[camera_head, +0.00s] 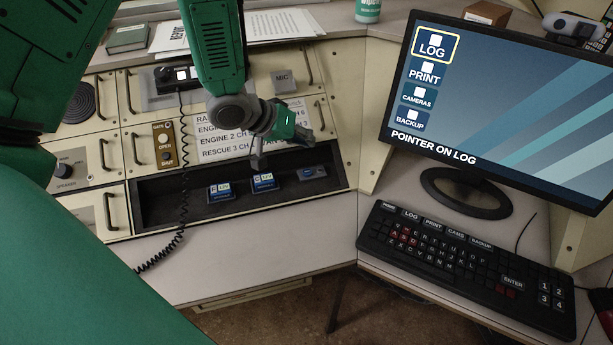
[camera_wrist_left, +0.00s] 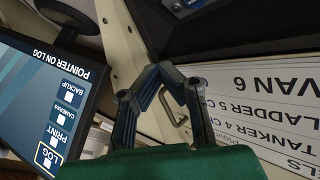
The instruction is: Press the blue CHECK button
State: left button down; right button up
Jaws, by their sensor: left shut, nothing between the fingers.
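Blue buttons sit in the dark recessed tray of the console: one at the left (camera_head: 220,191), one in the middle (camera_head: 263,182) and a smaller blue-topped piece (camera_head: 313,172) at the right. Their labels are too small to read, so I cannot tell which is CHECK. My left gripper (camera_head: 282,148) is over the tray's back edge and the label sheet, above and apart from the buttons. It is shut and empty; its fingers (camera_wrist_left: 164,72) also show in the left wrist view. A small blue piece (camera_wrist_left: 187,6) is partly visible at that view's top edge. My right gripper is not in view.
A coiled black cord (camera_head: 184,185) hangs across the tray's left part. A monitor (camera_head: 500,110) reads "POINTER ON LOG", and a black keyboard (camera_head: 460,262) lies before it. The pale desktop (camera_head: 245,255) below the tray is clear.

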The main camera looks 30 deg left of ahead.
aim_at(308, 172)
pick_arm(q)
notch_tip(308, 172, down, 6)
jog(key=b, duration=0.4)
jog(key=shift+d+r, duration=0.15)
jog(key=shift+f, duration=0.3)
jog(key=shift+a+f, duration=0.1)
jog(key=shift+a, duration=0.25)
jog(key=shift+d, duration=0.45)
jog(key=shift+a, duration=0.35)
jog(key=shift+d, duration=0.25)
jog(key=shift+a+f, duration=0.2)
jog(key=shift+f, duration=0.1)
